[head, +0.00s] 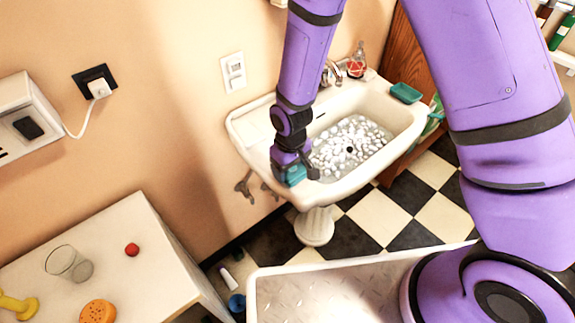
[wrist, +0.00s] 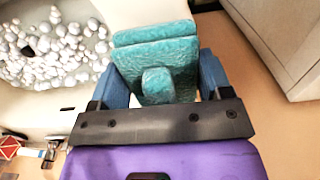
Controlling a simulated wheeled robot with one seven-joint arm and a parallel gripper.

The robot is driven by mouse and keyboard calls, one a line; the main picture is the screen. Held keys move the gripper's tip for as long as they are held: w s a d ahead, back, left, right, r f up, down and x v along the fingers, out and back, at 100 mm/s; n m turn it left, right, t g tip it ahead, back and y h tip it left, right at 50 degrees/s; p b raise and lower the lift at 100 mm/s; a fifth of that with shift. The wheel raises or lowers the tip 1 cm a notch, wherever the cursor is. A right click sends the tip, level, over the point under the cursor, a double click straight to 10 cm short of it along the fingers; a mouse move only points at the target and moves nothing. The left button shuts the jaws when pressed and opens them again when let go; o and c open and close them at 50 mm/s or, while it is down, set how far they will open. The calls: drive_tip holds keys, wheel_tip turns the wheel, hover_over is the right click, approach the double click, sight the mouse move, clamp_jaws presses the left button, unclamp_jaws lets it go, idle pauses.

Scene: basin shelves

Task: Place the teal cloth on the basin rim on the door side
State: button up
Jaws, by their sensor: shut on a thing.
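The folded teal cloth (wrist: 155,50) is between the blue fingers of my gripper (wrist: 166,78) in the wrist view. My gripper (head: 291,168) is shut on it. In the head view the cloth (head: 295,175) shows at the left front corner of the white basin (head: 345,187), over or at its rim. I cannot tell whether the cloth touches the rim. The basin holds many pale beads or bubbles. A brown wooden door (head: 412,48) stands behind the basin's right end. A green-teal dish (head: 405,92) sits on the rim at that end.
A red bottle (head: 356,62) stands beside the tap (head: 332,73) at the back of the basin. A white table (head: 145,235) at lower left bears a glass (head: 61,262), a red ball (head: 132,249) and an orange sponge-like thing (head: 97,311). Checkered floor (head: 400,205) lies right of the basin.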

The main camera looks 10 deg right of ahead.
drive_tip(key=shift+f, duration=0.9)
drive_tip(key=shift+f, duration=0.15)
drive_tip(key=o, duration=0.9)
wheel_tip(320, 180, up, 12)
drive_tip(key=shift+r, duration=0.15)
drive_tip(key=shift+r, duration=0.1)
